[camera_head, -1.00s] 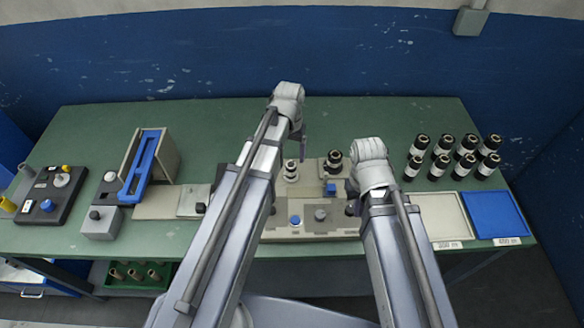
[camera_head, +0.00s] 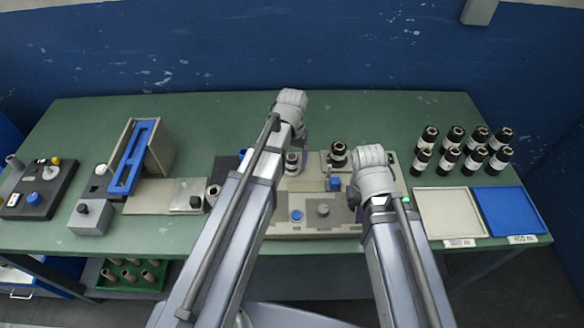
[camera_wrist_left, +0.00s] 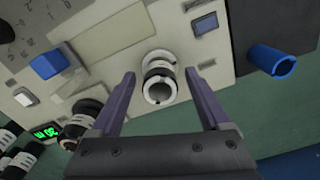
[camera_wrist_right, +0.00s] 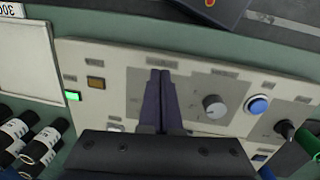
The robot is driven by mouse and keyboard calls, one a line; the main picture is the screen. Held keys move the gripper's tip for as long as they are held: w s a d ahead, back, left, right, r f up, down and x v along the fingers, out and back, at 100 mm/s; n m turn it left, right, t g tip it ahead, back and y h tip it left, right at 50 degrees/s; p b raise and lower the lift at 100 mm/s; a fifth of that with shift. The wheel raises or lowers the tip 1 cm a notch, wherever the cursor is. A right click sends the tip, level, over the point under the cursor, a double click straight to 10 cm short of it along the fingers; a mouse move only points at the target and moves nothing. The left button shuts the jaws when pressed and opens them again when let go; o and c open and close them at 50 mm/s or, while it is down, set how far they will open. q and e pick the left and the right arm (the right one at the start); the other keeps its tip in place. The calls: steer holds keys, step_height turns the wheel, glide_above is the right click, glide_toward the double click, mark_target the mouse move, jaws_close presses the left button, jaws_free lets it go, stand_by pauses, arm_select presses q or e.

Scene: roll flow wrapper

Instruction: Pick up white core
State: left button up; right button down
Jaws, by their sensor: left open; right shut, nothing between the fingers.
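The white core (camera_wrist_left: 160,85) stands on the machine panel (camera_wrist_left: 105,45) in the left wrist view, a short ring-ended cylinder with dark bands and an open end toward the camera. It also shows in the head view (camera_head: 292,163), partly beside my left arm. My left gripper (camera_wrist_left: 160,73) is open, with one finger on each side of the core in the picture; I cannot tell whether they touch it. My right gripper (camera_wrist_right: 160,73) is shut and empty, above the panel's knob side. In the head view its fingers are mostly hidden by my arm.
A dark roll (camera_head: 338,153) stands right of the core. A blue cylinder (camera_wrist_left: 270,62) stands on the other side. Several black-and-white rolls (camera_head: 430,137) stand at the right, behind a white tray (camera_head: 450,212) and blue tray (camera_head: 505,210). The table's back is clear.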

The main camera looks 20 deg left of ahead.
arm_select(q)
steer(key=shift+f, duration=0.2)
jaws_close()
stand_by(0.6)
